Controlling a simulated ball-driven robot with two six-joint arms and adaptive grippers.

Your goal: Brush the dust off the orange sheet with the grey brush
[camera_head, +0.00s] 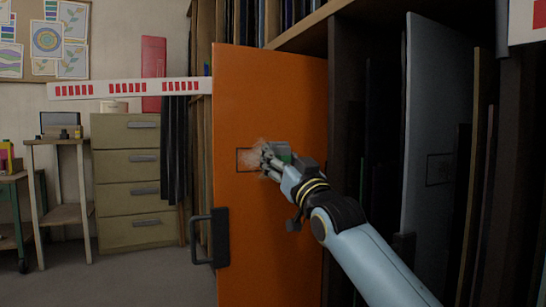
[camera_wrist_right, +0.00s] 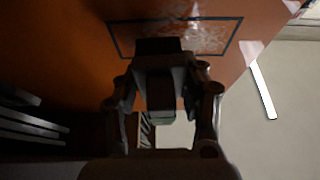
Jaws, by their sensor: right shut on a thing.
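The orange sheet (camera_head: 270,95) stands upright, partly out of a rack; it also fills the top left of the right wrist view (camera_wrist_right: 60,45). A dark-outlined rectangle on it holds pale dust (camera_head: 250,160), also visible in the right wrist view (camera_wrist_right: 205,35). My right gripper (camera_head: 272,158) is at the right part of this rectangle, shut on the grey brush (camera_wrist_right: 158,46), which looks dark in the right wrist view. The brush is at the sheet's face; I cannot tell whether its bristles touch. The gripper hides part of the rectangle. My left gripper is not in view.
A black handle (camera_head: 219,238) is at the sheet's lower left edge. A grey-blue sheet (camera_head: 435,110) stands in the rack at right. A red-and-white barrier strip (camera_head: 130,88) crosses at left. A drawer cabinet (camera_head: 125,185) stands behind; the floor at left is open.

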